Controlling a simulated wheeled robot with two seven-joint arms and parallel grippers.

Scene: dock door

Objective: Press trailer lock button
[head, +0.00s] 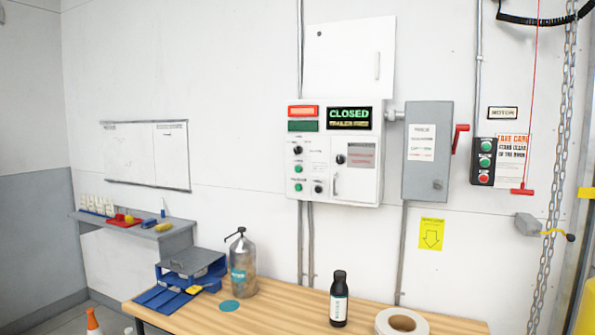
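A white control box (366,190) hangs on the wall behind the bench. Its lit display (349,114) reads CLOSED with a smaller yellow line under it. A red lamp panel (303,111) and a dark green panel (303,126) sit at its upper left. Below them are a black knob (298,150), an upper green button (298,169), a lower green button (298,187) and another black knob (318,188). The small labels are too blurred to tell which button is the trailer lock. Neither of my grippers is in view.
A wooden bench (275,308) below holds a pump bottle (243,265), a dark bottle (339,300) and a tape roll (402,322). A grey switch box (427,150) with a red lever is right of the control box. A motor button station (483,162) and a chain (558,150) are farther right.

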